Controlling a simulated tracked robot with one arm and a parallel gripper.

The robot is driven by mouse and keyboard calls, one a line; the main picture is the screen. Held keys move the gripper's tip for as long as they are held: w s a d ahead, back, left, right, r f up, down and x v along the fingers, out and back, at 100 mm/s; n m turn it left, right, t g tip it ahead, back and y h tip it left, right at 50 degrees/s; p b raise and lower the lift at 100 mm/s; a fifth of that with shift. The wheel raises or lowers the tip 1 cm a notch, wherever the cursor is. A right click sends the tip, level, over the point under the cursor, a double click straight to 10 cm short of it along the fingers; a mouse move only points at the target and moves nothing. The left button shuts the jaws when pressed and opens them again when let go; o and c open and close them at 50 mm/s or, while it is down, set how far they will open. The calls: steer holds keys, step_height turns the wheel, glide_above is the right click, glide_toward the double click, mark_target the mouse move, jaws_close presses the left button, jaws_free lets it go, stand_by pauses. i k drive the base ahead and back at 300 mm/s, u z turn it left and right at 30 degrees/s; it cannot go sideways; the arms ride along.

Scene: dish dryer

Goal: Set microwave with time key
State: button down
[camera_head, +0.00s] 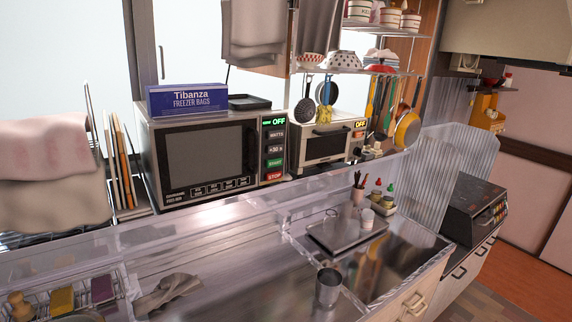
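The microwave (196,158) stands on the shelf behind the counter, left of the middle of the view. Its dark-windowed door is shut. The key panel (274,150) on its right side shows a green "OFF" display at the top. Below it are dark keys reading "WATTS" and "+30 s", then a green "START" key (274,163) and a red "STOP" key (274,176). No separate key marked for time is readable. My gripper is not in view.
A blue freezer-bag box (187,99) and a dark tray (249,102) lie on the microwave. A toaster oven (327,142) stands to its right, cutting boards (122,165) to its left. A metal cup (328,288) and a cloth (168,292) are on the counter below.

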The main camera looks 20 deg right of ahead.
mark_target(278, 148)
steer(key=k, duration=0.3)
steer(key=z, duration=0.4)
steer(key=i, duration=0.7)
steer(key=z, duration=0.55)
steer(key=i, duration=1.35)
steer(key=u, duration=0.85)
